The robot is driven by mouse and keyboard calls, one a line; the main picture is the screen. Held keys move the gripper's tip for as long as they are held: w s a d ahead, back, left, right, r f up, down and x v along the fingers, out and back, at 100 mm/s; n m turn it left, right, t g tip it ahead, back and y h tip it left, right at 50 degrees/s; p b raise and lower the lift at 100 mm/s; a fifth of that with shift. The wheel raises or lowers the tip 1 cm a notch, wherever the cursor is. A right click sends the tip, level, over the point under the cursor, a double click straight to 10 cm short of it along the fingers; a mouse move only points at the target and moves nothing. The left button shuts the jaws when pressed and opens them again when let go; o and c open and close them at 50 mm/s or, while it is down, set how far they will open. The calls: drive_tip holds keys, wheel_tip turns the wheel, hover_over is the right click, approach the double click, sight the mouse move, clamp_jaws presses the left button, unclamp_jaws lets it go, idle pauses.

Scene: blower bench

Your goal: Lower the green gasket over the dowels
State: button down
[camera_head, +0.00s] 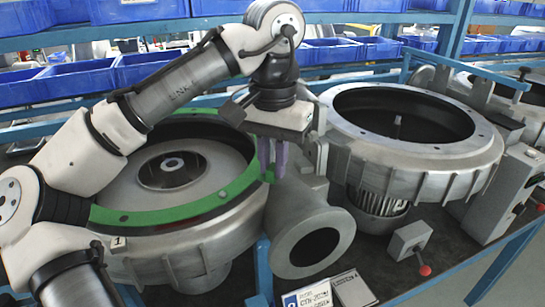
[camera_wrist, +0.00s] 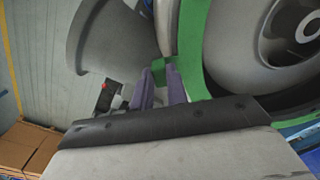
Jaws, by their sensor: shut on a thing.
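The green gasket (camera_head: 150,216) is a wide flat ring over the rim of the left blower housing (camera_head: 195,246). My gripper (camera_head: 270,172) is at the gasket's right side, its purple fingers shut on a small green tab there. The wrist view shows the tab (camera_wrist: 159,70) between the fingertips (camera_wrist: 160,78), with the gasket band (camera_wrist: 193,45) beside it. A small grey peg-like spot (camera_head: 222,194), perhaps a dowel, shows at the ring's front right. Whether the gasket lies flat on the rim or hovers just above is unclear. My arm hides part of the ring's left and back.
A second open blower housing (camera_head: 420,160) stands to the right. The left blower's round outlet (camera_head: 312,243) juts forward below my gripper. A grey box with a red knob (camera_head: 411,245) and small label plates (camera_head: 325,294) lie at the front. Blue bins (camera_head: 70,80) line the back.

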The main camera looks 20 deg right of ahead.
drive_tip(key=shift+f, duration=0.3)
idle(0.4)
drive_tip(key=c, duration=1.3)
unclamp_jaws()
